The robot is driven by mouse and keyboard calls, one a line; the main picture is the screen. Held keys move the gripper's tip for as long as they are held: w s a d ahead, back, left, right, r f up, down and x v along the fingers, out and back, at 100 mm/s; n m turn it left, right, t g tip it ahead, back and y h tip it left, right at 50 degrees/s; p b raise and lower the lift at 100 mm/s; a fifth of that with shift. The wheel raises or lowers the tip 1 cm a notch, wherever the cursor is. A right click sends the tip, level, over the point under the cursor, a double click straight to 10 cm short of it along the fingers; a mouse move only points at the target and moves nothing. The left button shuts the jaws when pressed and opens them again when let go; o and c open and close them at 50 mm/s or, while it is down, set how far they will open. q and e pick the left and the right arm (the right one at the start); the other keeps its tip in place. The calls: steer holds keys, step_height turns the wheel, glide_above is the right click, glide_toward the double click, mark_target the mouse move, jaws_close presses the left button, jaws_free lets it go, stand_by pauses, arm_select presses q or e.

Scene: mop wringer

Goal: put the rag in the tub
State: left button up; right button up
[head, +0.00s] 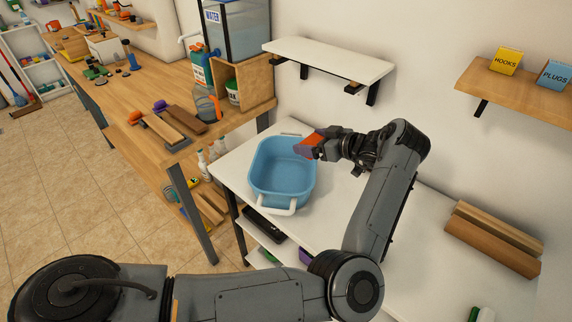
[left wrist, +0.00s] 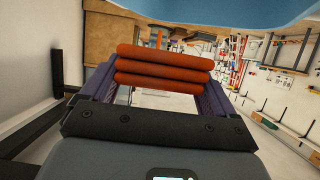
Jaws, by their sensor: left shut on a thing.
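The light blue tub (head: 272,194) stands upright on the white table, its white handle toward the front. My left gripper (head: 318,147) is shut on the folded orange rag (head: 306,149), at the tub's right rim in the head view. Whether the rag is above the rim or beside it, I cannot tell. In the left wrist view the rag (left wrist: 163,69) shows as several stacked orange rolls between the fingers. The tub's blue side (left wrist: 215,13) runs along the top of that view, apart from the rag. My right gripper is not in view.
The white table (head: 322,212) is clear right of the tub, up to wooden blocks (head: 492,242). A white wall shelf (head: 328,62) hangs behind. A wooden bench (head: 150,95) with a water tank (head: 236,32) and tools stands to the left.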

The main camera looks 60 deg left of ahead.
arm_select(q)
steer(key=shift+s+a+f+b, duration=0.2)
steer(key=shift+s+a+f, duration=0.45)
steer(key=shift+a+f, duration=0.8)
steer(key=shift+s+a+f+b, duration=0.25)
steer(key=shift+s+a+f, duration=0.35)
steer(key=shift+a+f, duration=0.85)
steer(key=shift+s+a+f+b, duration=0.2)
steer(key=shift+s+a+f, duration=0.45)
steer(key=shift+a+f, duration=0.8)
steer(key=shift+d+f, duration=0.25)
steer(key=shift+d, duration=0.1)
steer(key=shift+f, duration=0.15)
steer(key=shift+f, duration=0.45)
